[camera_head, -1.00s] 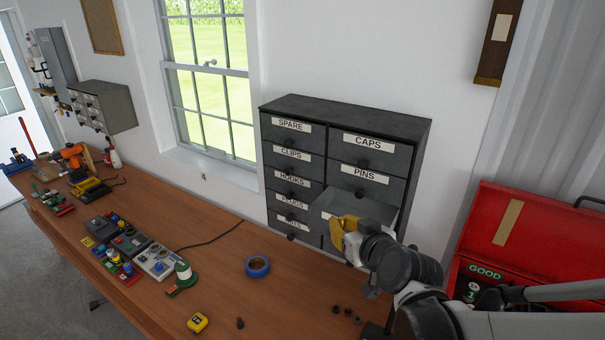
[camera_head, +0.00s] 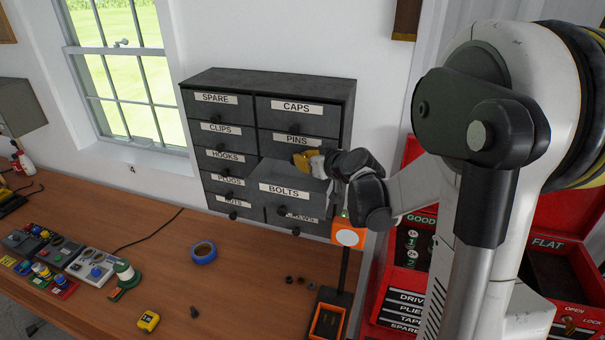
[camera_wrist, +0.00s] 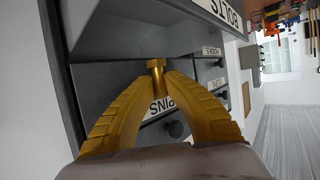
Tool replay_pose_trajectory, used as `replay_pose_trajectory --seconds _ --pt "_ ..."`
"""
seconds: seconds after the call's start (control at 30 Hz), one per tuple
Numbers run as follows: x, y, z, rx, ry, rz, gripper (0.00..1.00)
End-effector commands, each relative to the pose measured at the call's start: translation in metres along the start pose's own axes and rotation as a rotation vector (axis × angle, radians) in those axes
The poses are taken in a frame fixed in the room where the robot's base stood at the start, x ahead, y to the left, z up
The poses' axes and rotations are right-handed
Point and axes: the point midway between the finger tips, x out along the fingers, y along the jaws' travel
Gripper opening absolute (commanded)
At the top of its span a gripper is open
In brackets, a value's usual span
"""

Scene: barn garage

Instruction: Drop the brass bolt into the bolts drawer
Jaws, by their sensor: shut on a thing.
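The bolts drawer (camera_head: 283,204) is pulled out of the dark cabinet, in the right column below PINS, with its BOLTS label facing me. My gripper (camera_head: 303,160) is above the open drawer, near the PINS front. In the wrist view its yellow fingers (camera_wrist: 157,84) are shut on the brass bolt (camera_wrist: 157,66), head and short shank showing at the fingertips. The drawer's grey wall (camera_wrist: 125,30) is close beside the fingers. In the head view the bolt is too small to tell from the fingers.
Other labelled drawers, such as CAPS (camera_head: 297,117), are shut. An orange post-mounted box (camera_head: 348,233) stands just right of the drawer. A red toolbox (camera_head: 395,290) is farther right. Blue tape (camera_head: 204,252) and small dark parts lie on the wooden bench (camera_head: 240,290).

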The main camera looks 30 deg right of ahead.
Motion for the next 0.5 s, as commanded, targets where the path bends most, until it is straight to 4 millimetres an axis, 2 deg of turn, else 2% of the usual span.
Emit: replay_pose_trajectory --seconds 0.23,0.5 --pt "0.017 0.0 0.041 0.0 0.0 0.0 0.0" --pt "0.019 0.003 0.041 0.001 0.0 0.0 0.0"
